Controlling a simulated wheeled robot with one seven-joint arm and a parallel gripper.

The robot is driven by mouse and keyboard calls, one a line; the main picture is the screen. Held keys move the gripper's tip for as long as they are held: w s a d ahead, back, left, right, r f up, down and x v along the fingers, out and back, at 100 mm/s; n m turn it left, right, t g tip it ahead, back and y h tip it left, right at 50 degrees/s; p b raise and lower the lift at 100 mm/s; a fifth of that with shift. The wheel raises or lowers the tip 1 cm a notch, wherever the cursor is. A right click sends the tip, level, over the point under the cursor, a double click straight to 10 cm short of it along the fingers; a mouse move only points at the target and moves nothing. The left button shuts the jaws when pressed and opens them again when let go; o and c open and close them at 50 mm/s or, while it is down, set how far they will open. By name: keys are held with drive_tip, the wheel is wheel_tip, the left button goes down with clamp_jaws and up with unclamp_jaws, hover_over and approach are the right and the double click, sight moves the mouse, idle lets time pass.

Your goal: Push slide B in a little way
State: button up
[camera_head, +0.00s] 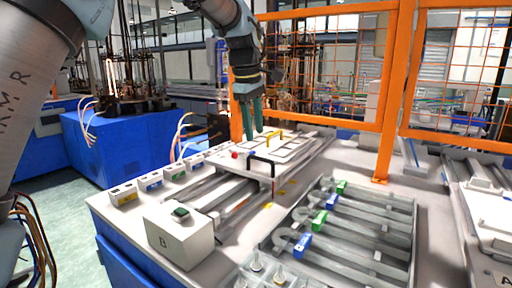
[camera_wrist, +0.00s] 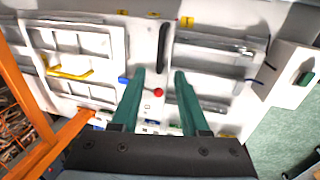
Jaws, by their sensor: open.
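A white slide plate (camera_head: 292,152) with framed recesses lies on rails behind the box marked B (camera_head: 180,240); I take it for slide B. It carries a black handle (camera_head: 262,160) at its near edge, a yellow handle (camera_head: 274,134) and a red knob (camera_head: 235,155). My gripper (camera_head: 253,134) points down above the plate, its two green fingers apart and empty. In the wrist view the gripper (camera_wrist: 160,74) has the red knob (camera_wrist: 158,92) between its fingers in the picture and the black handle (camera_wrist: 163,45) beyond the tips. Whether the fingers touch anything cannot be told.
Small coloured-label boxes (camera_head: 150,183) line the bench's left edge. A tray (camera_head: 335,262) of tubes with blue and green clips lies at right front. An orange mesh fence (camera_head: 330,70) stands behind the bench.

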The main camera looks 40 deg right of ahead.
drive_tip(key=r, duration=0.3)
drive_tip(key=shift+a+r, duration=0.3)
drive_tip(key=shift+a, duration=0.05)
